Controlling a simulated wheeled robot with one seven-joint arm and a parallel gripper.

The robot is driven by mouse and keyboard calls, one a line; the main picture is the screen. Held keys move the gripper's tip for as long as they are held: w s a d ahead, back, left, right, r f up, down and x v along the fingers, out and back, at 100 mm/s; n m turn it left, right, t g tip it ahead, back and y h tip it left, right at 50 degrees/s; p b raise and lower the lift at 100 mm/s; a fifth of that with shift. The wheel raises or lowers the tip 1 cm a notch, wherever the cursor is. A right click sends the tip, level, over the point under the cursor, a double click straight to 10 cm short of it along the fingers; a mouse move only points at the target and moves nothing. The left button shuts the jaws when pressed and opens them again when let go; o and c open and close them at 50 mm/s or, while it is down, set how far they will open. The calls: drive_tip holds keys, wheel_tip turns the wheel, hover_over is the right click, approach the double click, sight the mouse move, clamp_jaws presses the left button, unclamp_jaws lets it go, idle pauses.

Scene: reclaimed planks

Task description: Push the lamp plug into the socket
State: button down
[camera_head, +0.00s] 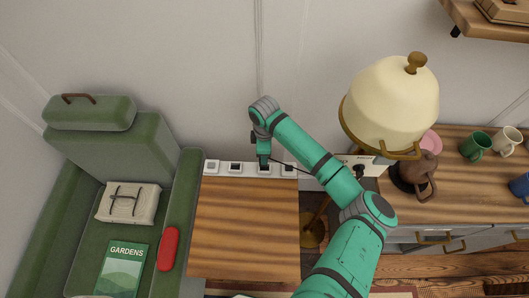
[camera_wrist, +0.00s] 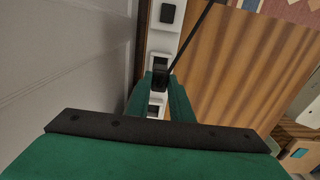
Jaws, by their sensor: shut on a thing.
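A white socket strip (camera_head: 222,168) runs along the back edge of the wooden table; its sockets have dark faces. My gripper (camera_head: 264,162) points down over the strip, right of its middle. In the wrist view my gripper (camera_wrist: 160,95) is shut on the dark lamp plug (camera_wrist: 160,78), just over the strip (camera_wrist: 164,42). A dark cord (camera_wrist: 190,38) runs from the plug past the strip. I cannot tell whether the plug touches or enters a socket. The lamp (camera_head: 390,105) has a cream shade with brass trim and stands to the right, partly behind my arm.
The tabletop (camera_head: 245,230) is clear. A green armchair (camera_head: 110,155) at left holds a cushion (camera_head: 128,203), a gardens book (camera_head: 123,268) and a red case (camera_head: 169,248). A sideboard (camera_head: 455,190) at right carries a brown teapot (camera_head: 415,172) and mugs. The wall rises close behind the strip.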

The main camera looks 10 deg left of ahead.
drive_tip(key=shift+f, duration=1.9)
drive_tip(key=shift+s+f, duration=0.1)
drive_tip(key=shift+s, duration=0.05)
drive_tip(key=c, duration=1.5)
unclamp_jaws()
wheel_tip(320, 180, up, 11)
